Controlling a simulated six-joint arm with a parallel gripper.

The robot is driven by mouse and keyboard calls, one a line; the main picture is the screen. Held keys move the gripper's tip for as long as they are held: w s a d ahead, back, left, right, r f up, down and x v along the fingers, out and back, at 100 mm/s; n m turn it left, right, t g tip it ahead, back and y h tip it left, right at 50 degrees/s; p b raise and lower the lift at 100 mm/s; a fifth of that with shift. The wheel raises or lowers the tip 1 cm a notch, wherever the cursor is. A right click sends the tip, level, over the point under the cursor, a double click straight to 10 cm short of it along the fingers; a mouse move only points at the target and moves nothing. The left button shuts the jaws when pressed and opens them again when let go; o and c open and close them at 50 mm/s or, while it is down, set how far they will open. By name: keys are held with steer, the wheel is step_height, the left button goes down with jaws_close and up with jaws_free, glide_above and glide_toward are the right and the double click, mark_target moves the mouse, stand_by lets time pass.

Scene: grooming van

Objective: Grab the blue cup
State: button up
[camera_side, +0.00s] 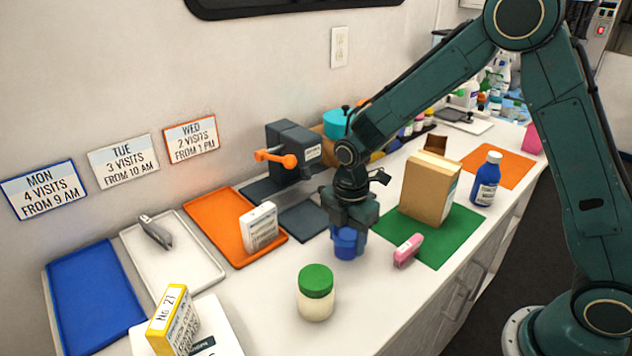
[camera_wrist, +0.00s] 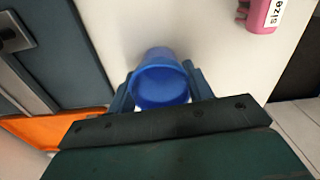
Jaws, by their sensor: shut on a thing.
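The blue cup (camera_side: 347,244) is upright on the white counter, or very slightly above it; I cannot tell which. My gripper (camera_side: 348,222) points down over it, with its fingers shut on the cup from both sides. In the wrist view the cup (camera_wrist: 160,82) sits between the two fingers of my gripper (camera_wrist: 160,92), with its open rim towards the camera. The inside of the cup looks empty. The upper part of the cup is hidden by my gripper in the side view.
A green-lidded jar (camera_side: 315,293) stands in front of the cup. A pink object (camera_side: 408,250) lies to the right, at the green mat (camera_side: 440,250) bearing a cardboard box (camera_side: 428,188). A blue bottle (camera_side: 486,180) stands further right. An orange tray (camera_side: 212,215) holds a white box (camera_side: 260,227).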

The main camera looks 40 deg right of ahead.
steer(key=shift+r, duration=0.15)
step_height(320, 180, up, 20)
stand_by(0.8)
stand_by(0.4)
